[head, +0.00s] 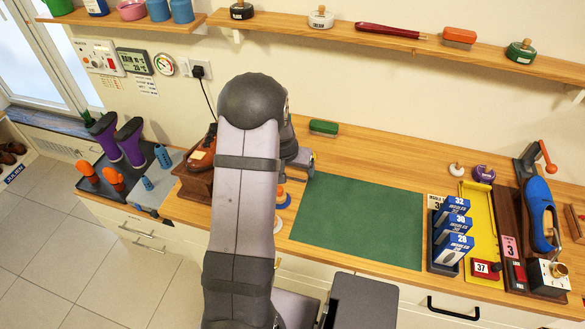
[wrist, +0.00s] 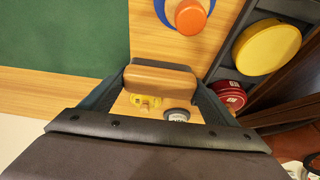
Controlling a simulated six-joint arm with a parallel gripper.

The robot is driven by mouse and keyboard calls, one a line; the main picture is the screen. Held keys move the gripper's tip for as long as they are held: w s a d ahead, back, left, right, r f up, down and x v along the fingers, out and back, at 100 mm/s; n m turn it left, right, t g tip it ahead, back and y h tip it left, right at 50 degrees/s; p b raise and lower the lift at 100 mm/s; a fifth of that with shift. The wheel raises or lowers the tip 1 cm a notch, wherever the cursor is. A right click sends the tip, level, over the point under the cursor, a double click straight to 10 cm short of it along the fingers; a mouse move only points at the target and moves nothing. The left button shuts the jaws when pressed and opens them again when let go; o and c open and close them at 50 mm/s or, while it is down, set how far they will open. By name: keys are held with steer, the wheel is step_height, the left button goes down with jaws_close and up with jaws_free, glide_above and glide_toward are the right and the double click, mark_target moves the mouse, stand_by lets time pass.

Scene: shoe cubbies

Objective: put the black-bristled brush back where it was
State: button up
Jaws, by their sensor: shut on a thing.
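In the wrist view my gripper (wrist: 160,88) is shut on a brush with a wooden back (wrist: 160,78). One finger is at each end of the block. A thin dark edge shows along its far side; its bristles are otherwise hidden, so I cannot tell their colour for sure. The brush is over the wooden counter, beside the green mat (wrist: 60,32). In the head view my arm hides the brush and the fingertips. The mat (head: 360,220) lies right of my arm there.
An orange knob on a blue disc (wrist: 190,15) stands near the brush. A dark rack holds a yellow tin (wrist: 267,46) and a red tin (wrist: 229,94). A green brush (head: 323,127) lies by the wall. An upper shelf (head: 400,45) holds an orange brush (head: 460,36). The mat is clear.

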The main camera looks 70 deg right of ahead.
steer(key=o, duration=0.7)
steer(key=shift+a+r, duration=0.2)
steer(key=shift+r, duration=0.5)
steer(key=b+v, duration=0.2)
steer(key=v, duration=0.8)
steer(key=shift+a+r, duration=0.25)
steer(key=shift+r, duration=0.1)
